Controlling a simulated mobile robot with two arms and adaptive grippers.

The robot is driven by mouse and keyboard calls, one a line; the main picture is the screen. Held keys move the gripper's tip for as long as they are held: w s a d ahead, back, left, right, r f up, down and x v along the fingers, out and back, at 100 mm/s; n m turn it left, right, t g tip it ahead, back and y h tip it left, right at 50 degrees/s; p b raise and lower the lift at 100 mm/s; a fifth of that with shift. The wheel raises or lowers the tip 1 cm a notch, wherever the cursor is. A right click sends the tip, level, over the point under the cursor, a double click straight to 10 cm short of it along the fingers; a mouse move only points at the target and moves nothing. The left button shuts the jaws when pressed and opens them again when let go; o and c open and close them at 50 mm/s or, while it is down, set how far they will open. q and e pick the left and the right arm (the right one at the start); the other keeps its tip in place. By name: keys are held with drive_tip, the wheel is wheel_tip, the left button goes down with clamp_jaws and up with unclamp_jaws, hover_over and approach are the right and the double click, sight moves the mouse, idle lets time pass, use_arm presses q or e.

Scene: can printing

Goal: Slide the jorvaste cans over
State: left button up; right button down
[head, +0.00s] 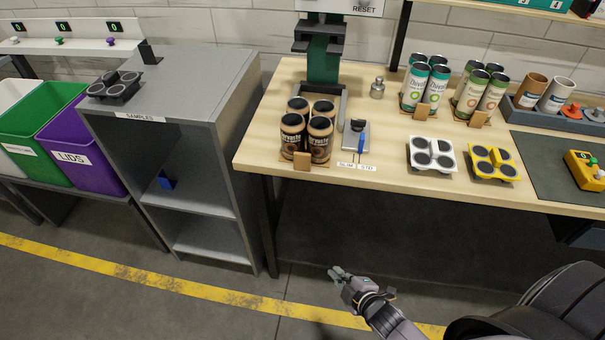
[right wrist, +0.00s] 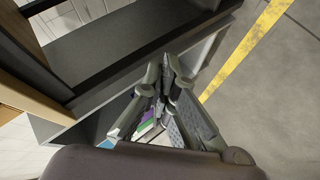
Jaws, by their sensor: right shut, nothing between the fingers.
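The jorvaste cans (head: 319,141) are a cluster of several dark brown cans with black tops. They stand upright near the left front corner of the wooden table (head: 262,136), on a thin base with a small wooden block (head: 302,161) at its front. My right gripper (head: 337,272) is below and in front of the table edge, over the floor, well apart from the cans. It is shut and empty. Its fingers also show close up in the right wrist view (right wrist: 167,65), where no can is clear. My left gripper is not in view.
A grey shelf unit (head: 222,75) stands left of the table, with a dark multi-cup holder (head: 114,88) on top. A slider device (head: 356,137) lies right of the cans. White (head: 417,165) and yellow trays (head: 507,170) and other can groups (head: 427,88) stand farther right.

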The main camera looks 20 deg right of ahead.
sight(302, 171)
drive_tip(key=w+a+r+n+t+y+b, duration=0.1)
drive_tip(key=w+a+r+n+t, duration=0.2)
drive_tip(key=r, duration=1)
drive_tip(key=w+a+r+n+t+y+b, duration=0.1)
drive_tip(key=w+r+n+t+y, duration=0.3)
drive_tip(key=r, duration=0.8)
drive_tip(key=w+p, duration=0.1)
drive_tip(key=w, duration=0.3)
drive_tip(key=w+h+p, duration=0.1)
drive_tip(key=w, duration=0.2)
drive_tip(key=w+n+h+p, duration=0.1)
drive_tip(key=w, duration=0.3)
drive_tip(key=shift+w+r+g, duration=0.25)
drive_tip(key=shift+w+g, duration=0.05)
drive_tip(key=shift+g, duration=0.1)
